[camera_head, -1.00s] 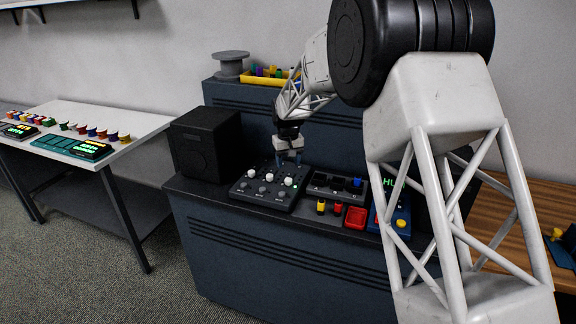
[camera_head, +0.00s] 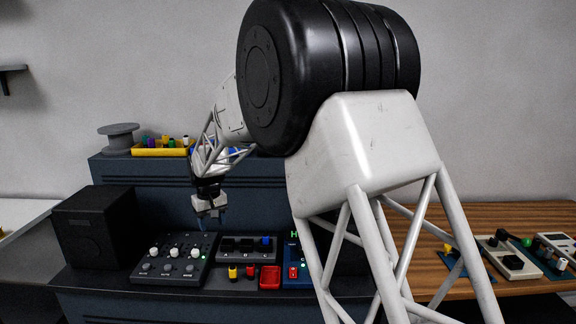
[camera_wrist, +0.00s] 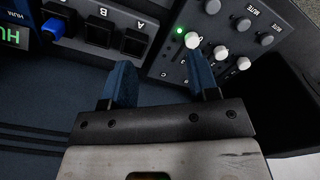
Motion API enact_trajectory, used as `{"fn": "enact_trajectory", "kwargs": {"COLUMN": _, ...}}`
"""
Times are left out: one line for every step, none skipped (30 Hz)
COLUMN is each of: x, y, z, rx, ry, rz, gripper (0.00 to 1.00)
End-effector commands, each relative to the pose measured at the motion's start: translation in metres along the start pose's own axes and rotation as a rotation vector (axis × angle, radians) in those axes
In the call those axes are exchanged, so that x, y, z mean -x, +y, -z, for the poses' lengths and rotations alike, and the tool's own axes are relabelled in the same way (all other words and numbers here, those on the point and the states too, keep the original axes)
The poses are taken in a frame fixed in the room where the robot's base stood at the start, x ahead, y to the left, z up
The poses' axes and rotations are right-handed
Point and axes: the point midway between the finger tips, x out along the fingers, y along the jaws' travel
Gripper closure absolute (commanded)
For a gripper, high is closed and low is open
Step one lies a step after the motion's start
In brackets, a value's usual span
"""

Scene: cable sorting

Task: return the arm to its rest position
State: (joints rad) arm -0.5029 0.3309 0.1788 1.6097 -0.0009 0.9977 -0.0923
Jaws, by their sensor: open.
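My gripper (camera_head: 209,218) hangs above the back edge of the mixer panel (camera_head: 204,247) in the head view, jaws pointing down. In the wrist view my gripper (camera_wrist: 165,80) shows two blue fingers spread apart with nothing between them. The mixer panel also shows beyond the fingers there (camera_wrist: 218,65), with white knobs, grey buttons and a lit green light. One finger overlaps the panel in that picture; I cannot tell the exact height above it. My arm fills the middle of the head view and hides part of the bench.
Beside the mixer is a switch box (camera_head: 248,250) with a blue plug. In front are a red tray (camera_head: 270,278) and small yellow and red plugs. A black speaker (camera_head: 92,228) stands left. A yellow bin (camera_head: 160,151) and grey spool (camera_head: 119,138) sit on the raised shelf. A wooden table (camera_head: 520,215) is right.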

Motion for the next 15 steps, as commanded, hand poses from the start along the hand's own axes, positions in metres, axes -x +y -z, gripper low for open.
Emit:
{"fn": "enact_trajectory", "kwargs": {"x": 0.011, "y": 0.01, "z": -0.013, "rx": -0.015, "ry": 0.006, "rz": -0.001, "gripper": 0.46}}
{"fn": "enact_trajectory", "kwargs": {"x": 0.016, "y": 0.014, "z": -0.02, "rx": -0.022, "ry": 0.009, "rz": -0.002, "gripper": 0.46}}
{"fn": "enact_trajectory", "kwargs": {"x": 0.023, "y": 0.02, "z": -0.029, "rx": -0.032, "ry": 0.012, "rz": -0.002, "gripper": 0.46}}
{"fn": "enact_trajectory", "kwargs": {"x": 0.027, "y": 0.025, "z": -0.036, "rx": -0.039, "ry": 0.014, "rz": -0.003, "gripper": 0.46}}
{"fn": "enact_trajectory", "kwargs": {"x": 0.032, "y": 0.029, "z": -0.043, "rx": -0.047, "ry": 0.017, "rz": -0.004, "gripper": 0.46}}
{"fn": "enact_trajectory", "kwargs": {"x": 0.038, "y": 0.035, "z": -0.053, "rx": -0.056, "ry": 0.02, "rz": -0.004, "gripper": 0.46}}
{"fn": "enact_trajectory", "kwargs": {"x": 0.043, "y": 0.039, "z": -0.06, "rx": -0.063, "ry": 0.023, "rz": -0.005, "gripper": 0.46}}
{"fn": "enact_trajectory", "kwargs": {"x": 0.047, "y": 0.043, "z": -0.067, "rx": -0.071, "ry": 0.025, "rz": -0.005, "gripper": 0.46}}
{"fn": "enact_trajectory", "kwargs": {"x": 0.052, "y": 0.048, "z": -0.077, "rx": -0.081, "ry": 0.028, "rz": -0.006, "gripper": 0.46}}
{"fn": "enact_trajectory", "kwargs": {"x": 0.057, "y": 0.052, "z": -0.084, "rx": -0.088, "ry": 0.031, "rz": -0.007, "gripper": 0.46}}
{"fn": "enact_trajectory", "kwargs": {"x": 0.06, "y": 0.056, "z": -0.092, "rx": -0.095, "ry": 0.032, "rz": -0.007, "gripper": 0.46}}
{"fn": "enact_trajectory", "kwargs": {"x": 0.066, "y": 0.06, "z": -0.102, "rx": -0.105, "ry": 0.036, "rz": -0.008, "gripper": 0.46}}
{"fn": "enact_trajectory", "kwargs": {"x": 0.07, "y": 0.064, "z": -0.11, "rx": -0.113, "ry": 0.038, "rz": -0.009, "gripper": 0.46}}
{"fn": "enact_trajectory", "kwargs": {"x": 0.073, "y": 0.068, "z": -0.117, "rx": -0.12, "ry": 0.04, "rz": -0.009, "gripper": 0.46}}
{"fn": "enact_trajectory", "kwargs": {"x": 0.078, "y": 0.072, "z": -0.127, "rx": -0.13, "ry": 0.044, "rz": -0.011, "gripper": 0.46}}
